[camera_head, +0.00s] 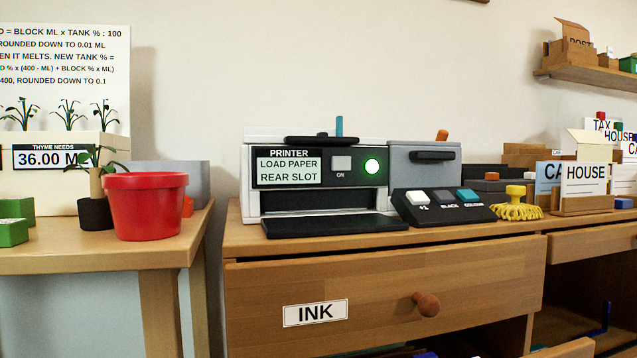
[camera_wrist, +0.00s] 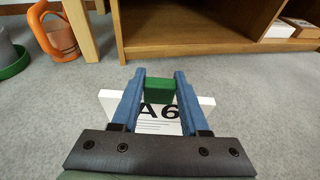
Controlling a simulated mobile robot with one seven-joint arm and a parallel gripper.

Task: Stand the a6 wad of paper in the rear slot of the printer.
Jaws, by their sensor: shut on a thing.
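The a6 wad of paper (camera_wrist: 160,128) is a white block marked "A6", seen in the wrist view with a green grip piece (camera_wrist: 160,90) on it. My gripper (camera_wrist: 159,80) has blue fingers on either side of the green piece and is shut on it, with the wad held above grey carpet. The printer (camera_head: 250,190) stands on the wooden cabinet in the head view. Its panel reads "LOAD PAPER REAR SLOT" and its round light is green. The rear slot is not clearly visible from the front. My gripper and the wad are not in the head view.
A grey box (camera_head: 424,167) and a button panel (camera_head: 443,206) stand right of the printer. A red pot (camera_head: 145,207) stands on the left table. The wrist view shows a wooden cabinet (camera_wrist: 190,47) and an orange container (camera_wrist: 60,38) on the floor.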

